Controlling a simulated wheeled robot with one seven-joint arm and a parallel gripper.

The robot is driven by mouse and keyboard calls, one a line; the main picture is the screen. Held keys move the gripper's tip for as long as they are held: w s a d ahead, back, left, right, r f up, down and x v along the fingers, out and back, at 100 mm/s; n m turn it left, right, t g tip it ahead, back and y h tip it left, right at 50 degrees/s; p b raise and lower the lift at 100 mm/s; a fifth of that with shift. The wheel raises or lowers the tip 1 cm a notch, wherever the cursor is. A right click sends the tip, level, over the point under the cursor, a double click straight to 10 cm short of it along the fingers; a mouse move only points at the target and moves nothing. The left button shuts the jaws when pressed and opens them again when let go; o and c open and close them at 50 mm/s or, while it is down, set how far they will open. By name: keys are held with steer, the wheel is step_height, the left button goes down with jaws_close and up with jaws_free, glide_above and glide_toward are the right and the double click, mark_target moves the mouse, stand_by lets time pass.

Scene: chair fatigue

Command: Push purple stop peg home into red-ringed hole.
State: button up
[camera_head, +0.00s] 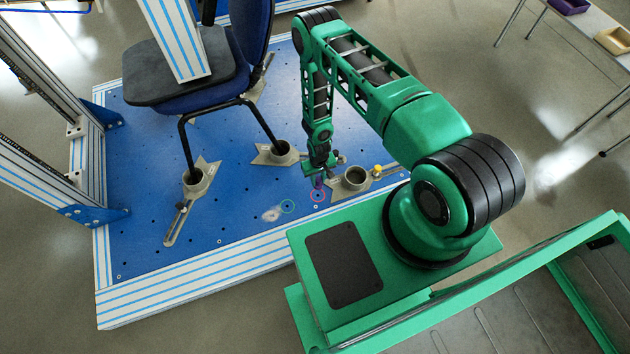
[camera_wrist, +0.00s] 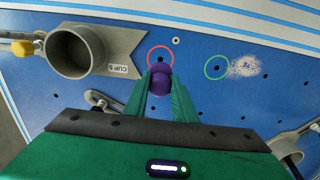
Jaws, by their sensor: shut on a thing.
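The purple stop peg (camera_wrist: 160,82) is held between the two green fingertips of my gripper (camera_wrist: 160,96) in the wrist view. The red-ringed hole (camera_wrist: 160,58) lies on the blue plate just beyond the peg. The peg's top covers the near part of the ring, and the dark hole shows past it. I cannot tell whether the peg touches the plate. In the head view my gripper (camera_head: 321,172) points down, with the purple peg (camera_head: 318,183) beneath it, close to the red ring (camera_head: 318,196). The gripper is shut on the peg.
A grey cup clamp (camera_wrist: 76,50) stands left of the ring in the wrist view, with a yellow knob (camera_wrist: 22,48) beside it. A green-ringed hole (camera_wrist: 216,67) and a pale worn patch (camera_wrist: 245,66) lie to the right. The chair (camera_head: 200,85) stands behind on the plate.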

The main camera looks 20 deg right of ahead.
mark_target(318, 185)
steer(key=shift+s, duration=0.1)
steer(key=shift+f, duration=2.85)
steer(key=shift+f, duration=2)
steer(key=o, duration=1.1)
step_height(318, 185, up, 11)
steer(key=shift+f, duration=0.15)
